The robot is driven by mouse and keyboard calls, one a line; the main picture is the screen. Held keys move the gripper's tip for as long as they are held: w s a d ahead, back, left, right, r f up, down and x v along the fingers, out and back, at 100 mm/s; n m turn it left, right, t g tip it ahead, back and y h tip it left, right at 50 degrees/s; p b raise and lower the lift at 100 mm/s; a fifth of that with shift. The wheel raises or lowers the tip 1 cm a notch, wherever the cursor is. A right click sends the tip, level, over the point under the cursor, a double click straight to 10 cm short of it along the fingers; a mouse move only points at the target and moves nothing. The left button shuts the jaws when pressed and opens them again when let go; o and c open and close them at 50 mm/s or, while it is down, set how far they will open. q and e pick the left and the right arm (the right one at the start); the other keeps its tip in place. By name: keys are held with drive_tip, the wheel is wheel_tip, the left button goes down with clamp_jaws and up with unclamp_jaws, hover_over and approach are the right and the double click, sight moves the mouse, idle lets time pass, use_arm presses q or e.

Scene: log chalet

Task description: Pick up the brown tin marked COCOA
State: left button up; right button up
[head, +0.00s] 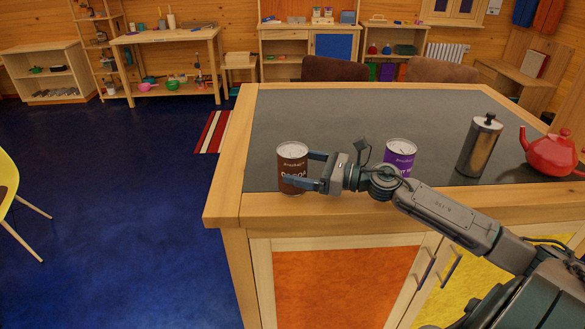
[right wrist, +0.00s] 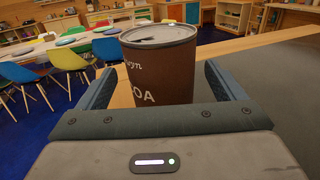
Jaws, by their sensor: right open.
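The brown tin marked COCOA (head: 291,160) stands upright near the front left corner of the dark-topped counter. It also shows in the right wrist view (right wrist: 165,75), where its lower part is hidden by my gripper body. My right gripper (head: 306,170) reaches in from the right with its fingers open. In the right wrist view the tin stands between the two open fingers (right wrist: 163,85), with a visible gap on each side. My left gripper does not show in either view.
A purple tin (head: 400,153) stands behind my right wrist. A metal canister (head: 478,148) and a red teapot (head: 552,152) stand farther right. The counter (head: 320,115) is clear behind the tins. A yellow chair (head: 9,180) is at far left.

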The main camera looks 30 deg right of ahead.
drive_tip(key=shift+w+a+r+p, duration=0.25)
drive_tip(key=shift+w+a+p, duration=0.3)
drive_tip(key=shift+w+p, duration=0.25)
drive_tip(key=shift+w+a+f, duration=0.25)
drive_tip(key=shift+w+a, duration=0.1)
drive_tip(key=shift+w, duration=0.05)
drive_tip(key=shift+c, duration=0.4)
drive_tip(key=c, duration=1.1)
